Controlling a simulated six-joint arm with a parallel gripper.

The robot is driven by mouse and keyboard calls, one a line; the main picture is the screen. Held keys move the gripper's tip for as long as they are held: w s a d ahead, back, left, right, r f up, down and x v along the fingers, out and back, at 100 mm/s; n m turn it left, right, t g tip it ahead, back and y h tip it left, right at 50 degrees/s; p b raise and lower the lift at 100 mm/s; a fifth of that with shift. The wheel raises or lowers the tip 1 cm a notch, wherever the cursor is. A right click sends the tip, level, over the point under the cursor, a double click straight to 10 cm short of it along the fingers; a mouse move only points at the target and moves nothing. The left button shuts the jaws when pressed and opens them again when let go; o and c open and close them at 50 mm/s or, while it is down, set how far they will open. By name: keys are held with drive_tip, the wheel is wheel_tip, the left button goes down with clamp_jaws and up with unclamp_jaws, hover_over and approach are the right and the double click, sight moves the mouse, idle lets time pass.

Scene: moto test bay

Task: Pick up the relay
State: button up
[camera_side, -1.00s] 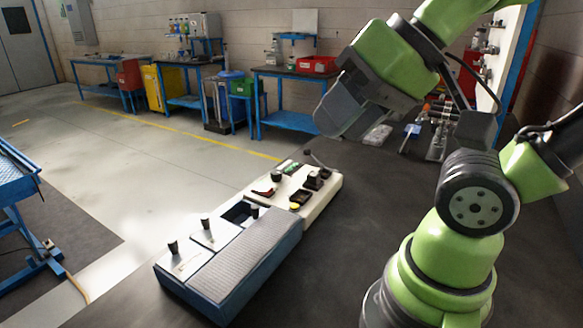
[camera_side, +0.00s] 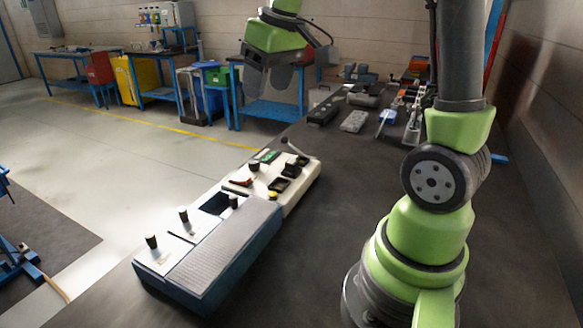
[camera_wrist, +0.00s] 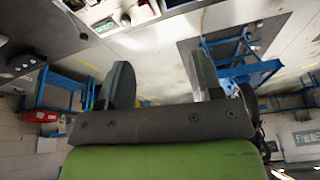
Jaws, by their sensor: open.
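The relay cannot be singled out with certainty. Small black block-like parts (camera_side: 290,170) sit on the white panel of the test unit (camera_side: 300,193), beside a lever, a red switch and a yellow button. My gripper (camera_side: 268,82) hangs high above the far side of the bench, beyond the panel and well apart from it. In the wrist view, its two dark fingers (camera_wrist: 161,80) are spread with nothing between them. Part of the white panel (camera_wrist: 142,14) shows at the top of that view.
A ribbed grey box section (camera_side: 225,250) and an open compartment (camera_side: 216,203) adjoin the panel. A black tray (camera_side: 325,108), a grey block (camera_side: 354,121) and several tools (camera_side: 398,112) lie at the back of the dark bench (camera_side: 325,230). Its middle is clear.

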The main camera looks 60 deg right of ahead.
drive_tip(key=w+d+f+n+g, duration=0.1)
drive_tip(key=w+d+f+g, duration=0.2)
drive_tip(key=d+f, duration=0.8)
hover_over(293, 162)
drive_tip(key=shift+n, duration=0.4)
drive_tip(key=f, duration=0.6)
drive_tip(key=shift+s+d+f, duration=0.15)
drive_tip(key=shift+d, duration=0.1)
drive_tip(key=f, duration=0.6)
drive_tip(key=shift+a+f, duration=0.2)
drive_tip(key=c, duration=1.1)
drive_tip(key=shift+o, duration=0.2)
drive_tip(key=shift+r, duration=0.15)
